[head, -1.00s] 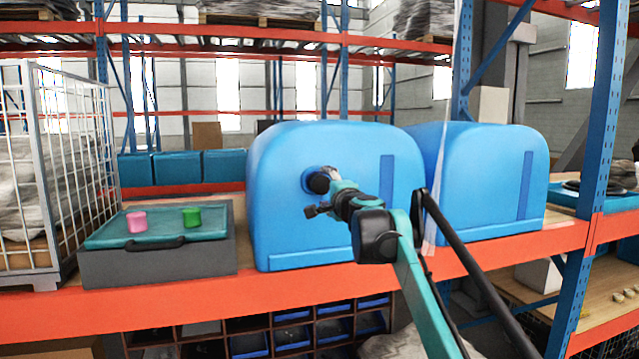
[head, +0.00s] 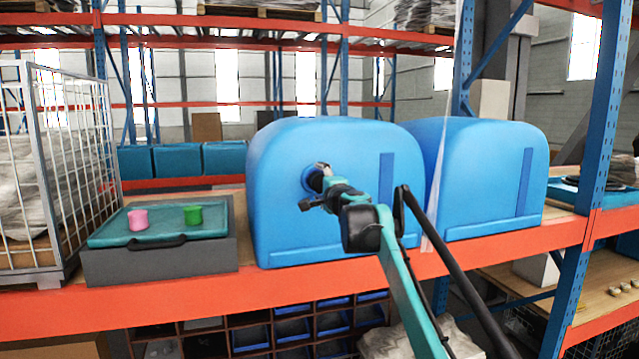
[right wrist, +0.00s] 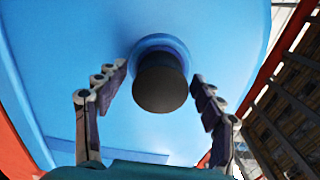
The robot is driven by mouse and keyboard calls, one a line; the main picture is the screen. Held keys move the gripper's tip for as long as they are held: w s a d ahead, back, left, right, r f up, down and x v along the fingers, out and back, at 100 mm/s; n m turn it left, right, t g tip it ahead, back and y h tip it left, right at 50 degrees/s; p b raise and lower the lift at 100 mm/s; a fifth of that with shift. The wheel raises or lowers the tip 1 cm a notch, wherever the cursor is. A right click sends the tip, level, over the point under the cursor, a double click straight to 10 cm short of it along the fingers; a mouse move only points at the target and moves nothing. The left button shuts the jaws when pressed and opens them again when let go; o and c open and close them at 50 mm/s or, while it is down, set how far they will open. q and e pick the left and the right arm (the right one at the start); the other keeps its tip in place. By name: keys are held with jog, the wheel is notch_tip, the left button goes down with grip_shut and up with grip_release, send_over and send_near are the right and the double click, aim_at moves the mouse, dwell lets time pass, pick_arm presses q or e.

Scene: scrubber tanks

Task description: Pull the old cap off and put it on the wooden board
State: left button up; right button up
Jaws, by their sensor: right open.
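The old cap is a dark round cap on a blue neck in the front face of the left blue tank (head: 285,225). In the right wrist view the cap (right wrist: 160,88) faces me, with the blue collar (right wrist: 160,43) behind it. My right gripper (right wrist: 160,75) is open, one finger on each side of the cap, with a gap on both sides. In the head view my right gripper (head: 320,183) is at the tank's neck and partly hides the cap. The wooden board (head: 243,228) shows as shelf decking beside the tank. My left gripper is not in view.
A grey case (head: 160,264) with a teal top holds a pink cap (head: 138,220) and a green cap (head: 193,215). A wire cage (head: 75,150) stands at the left. A second blue tank (head: 480,190) stands right. An orange beam (head: 300,282) edges the shelf.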

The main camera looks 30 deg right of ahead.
jog(key=shift+p, duration=0.35)
dwell(0.7)
grip_shut()
jog(key=shift+s, duration=0.1)
jog(key=shift+s+f, duration=0.1)
jog(key=shift+s+a, duration=0.1)
jog(key=shift+s, duration=0.05)
jog(key=shift+b+v, duration=0.65)
jog(key=shift+v, duration=2)
